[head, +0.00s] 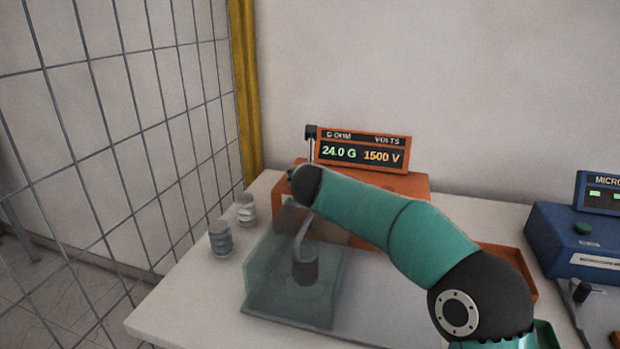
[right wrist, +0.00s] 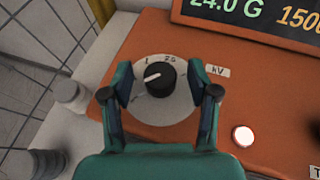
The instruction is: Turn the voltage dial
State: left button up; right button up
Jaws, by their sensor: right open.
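The voltage dial (right wrist: 160,76) is a black knob with a white pointer line on a round pale plate marked "kV". Its pointer aims to the left, a little below the "1" mark. It sits on the orange tester box (head: 415,184). My right gripper (right wrist: 168,92) is open, with one finger on each side of the knob and a gap on both sides. In the head view my right arm hides the dial and the gripper's fingers. The display (head: 362,152) on the box reads 24.0 G and 1500 V. My left gripper is in neither view.
A white round button (right wrist: 243,136) is right of the dial. A clear glass-like enclosure (head: 262,290) stands before the box. Two grey ribbed pieces (head: 220,240) are at its left. A blue instrument (head: 570,240) stands at the right. A wire mesh fence (head: 130,130) bounds the left.

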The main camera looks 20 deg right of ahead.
jog(key=v, duration=1)
jog(key=shift+s+a, duration=0.15)
jog(key=shift+s, duration=0.25)
